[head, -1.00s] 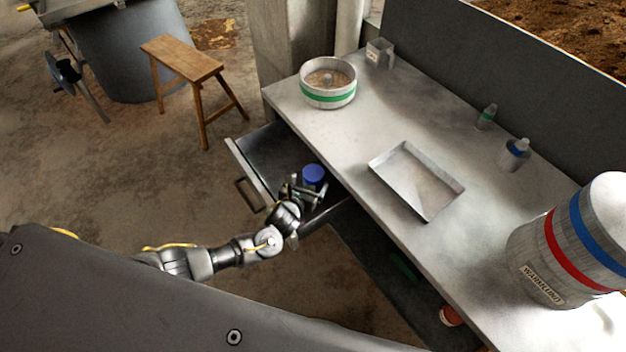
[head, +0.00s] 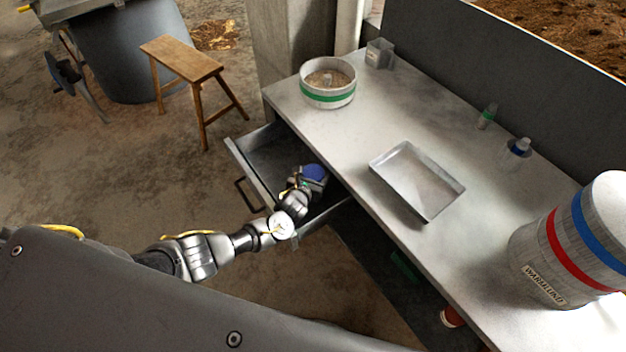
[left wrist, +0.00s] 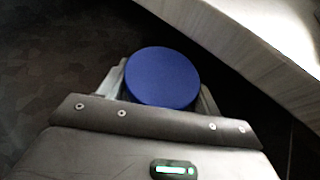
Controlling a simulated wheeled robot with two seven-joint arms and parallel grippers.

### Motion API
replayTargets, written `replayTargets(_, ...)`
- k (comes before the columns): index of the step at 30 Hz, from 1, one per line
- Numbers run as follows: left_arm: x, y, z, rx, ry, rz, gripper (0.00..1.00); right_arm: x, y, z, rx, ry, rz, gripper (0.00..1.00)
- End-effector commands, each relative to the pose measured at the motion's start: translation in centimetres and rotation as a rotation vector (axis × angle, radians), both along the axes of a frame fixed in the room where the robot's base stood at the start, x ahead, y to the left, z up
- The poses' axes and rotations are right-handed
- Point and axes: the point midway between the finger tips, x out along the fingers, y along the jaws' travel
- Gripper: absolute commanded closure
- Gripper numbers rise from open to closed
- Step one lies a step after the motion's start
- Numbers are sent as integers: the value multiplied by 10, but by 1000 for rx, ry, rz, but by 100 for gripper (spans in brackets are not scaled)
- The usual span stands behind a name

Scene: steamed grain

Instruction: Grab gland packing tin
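A tin with a round blue lid (head: 314,172), which I take for the gland packing tin, stands in the open drawer under the worktop. My left gripper (head: 308,180) reaches down into the drawer at the tin and partly covers it in the head view. In the left wrist view the blue lid (left wrist: 163,77) lies between the fingers of my left gripper (left wrist: 162,92), one on each side. The fingers are spread apart; whether they touch the tin's sides is hidden. My right gripper is not in view.
The drawer (head: 262,170) juts out from the worktop (head: 345,130), whose edge runs close beside the left gripper. On top are a green-banded round container (head: 328,97), a shallow metal tray (head: 385,164), small bottles and a large striped canister (head: 565,250). A wooden stool (head: 182,58) stands beyond.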

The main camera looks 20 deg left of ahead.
Motion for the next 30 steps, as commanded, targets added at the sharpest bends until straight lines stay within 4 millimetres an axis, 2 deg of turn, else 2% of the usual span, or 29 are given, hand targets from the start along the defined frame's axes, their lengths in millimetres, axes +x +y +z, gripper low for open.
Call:
replayTargets(1, 0, 0, 0, 0, 0, 0, 52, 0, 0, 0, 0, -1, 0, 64)
replayTargets(5, 0, 0, 1, 0, -2, 0, 68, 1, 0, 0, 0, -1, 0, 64)
replayTargets(14, 0, 0, 3, 0, -2, 0, 68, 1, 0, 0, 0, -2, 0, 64)
replayTargets(19, 1, 1, 13, 0, -4, 0, 68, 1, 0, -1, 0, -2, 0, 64)
replayTargets(26, -39, 4, 11, -1, 0, -2, 68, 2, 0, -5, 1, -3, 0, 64)
replayTargets(30, -39, 5, 45, -3, -7, -1, 68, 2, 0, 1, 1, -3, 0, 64)
